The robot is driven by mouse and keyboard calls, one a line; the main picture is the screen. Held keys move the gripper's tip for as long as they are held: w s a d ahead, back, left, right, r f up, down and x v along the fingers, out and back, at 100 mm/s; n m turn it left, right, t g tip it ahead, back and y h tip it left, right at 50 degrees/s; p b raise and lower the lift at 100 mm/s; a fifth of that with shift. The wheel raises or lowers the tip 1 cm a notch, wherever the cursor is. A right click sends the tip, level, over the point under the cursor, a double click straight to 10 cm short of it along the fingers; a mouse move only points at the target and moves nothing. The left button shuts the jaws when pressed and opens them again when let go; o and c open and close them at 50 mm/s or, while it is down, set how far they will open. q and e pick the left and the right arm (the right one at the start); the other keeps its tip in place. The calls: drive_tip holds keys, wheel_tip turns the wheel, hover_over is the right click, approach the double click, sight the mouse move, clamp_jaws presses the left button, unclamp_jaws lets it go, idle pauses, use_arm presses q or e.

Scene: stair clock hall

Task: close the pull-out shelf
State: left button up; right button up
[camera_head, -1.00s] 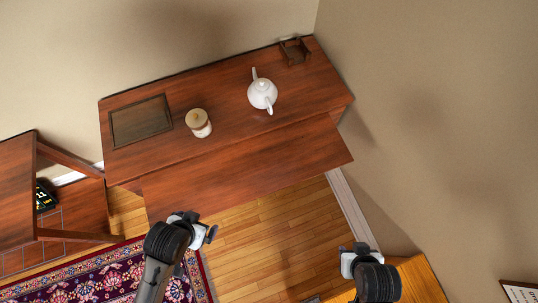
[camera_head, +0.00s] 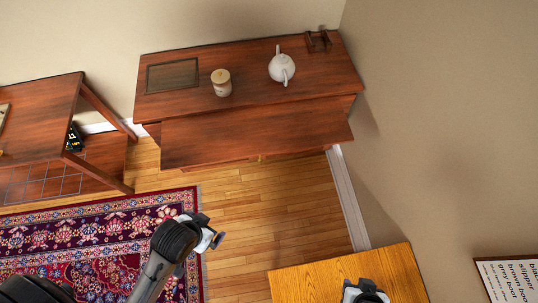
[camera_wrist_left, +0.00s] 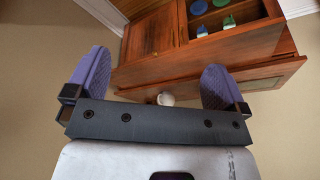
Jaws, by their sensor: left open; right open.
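The pull-out shelf (camera_head: 255,136) is a reddish-brown board standing out from under the top of the wooden sideboard (camera_head: 205,98). In the left wrist view the sideboard appears upside down, with the shelf's front (camera_wrist_left: 286,73) beyond the fingers. My left gripper (camera_head: 213,231) is open and empty over the floor in front of the shelf, apart from it. Its purple fingers (camera_wrist_left: 155,85) are spread in the wrist view. My right gripper (camera_head: 365,289) is at the bottom edge, partly cut off, over a light wooden surface; nothing shows in it.
A white teapot (camera_head: 282,68), a lidded jar (camera_head: 221,82) and a small wooden holder (camera_head: 318,41) stand on the sideboard. A brown table (camera_head: 40,120) is at left. A patterned rug (camera_head: 90,235) lies below. A light wooden surface (camera_head: 395,268) is at lower right. Bare floor (camera_head: 265,210) lies between.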

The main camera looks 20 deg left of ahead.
use_arm(q)
drive_tip(key=shift+s+d+f, duration=0.1)
drive_tip(key=shift+s, duration=0.2)
drive_tip(key=shift+c, duration=0.3)
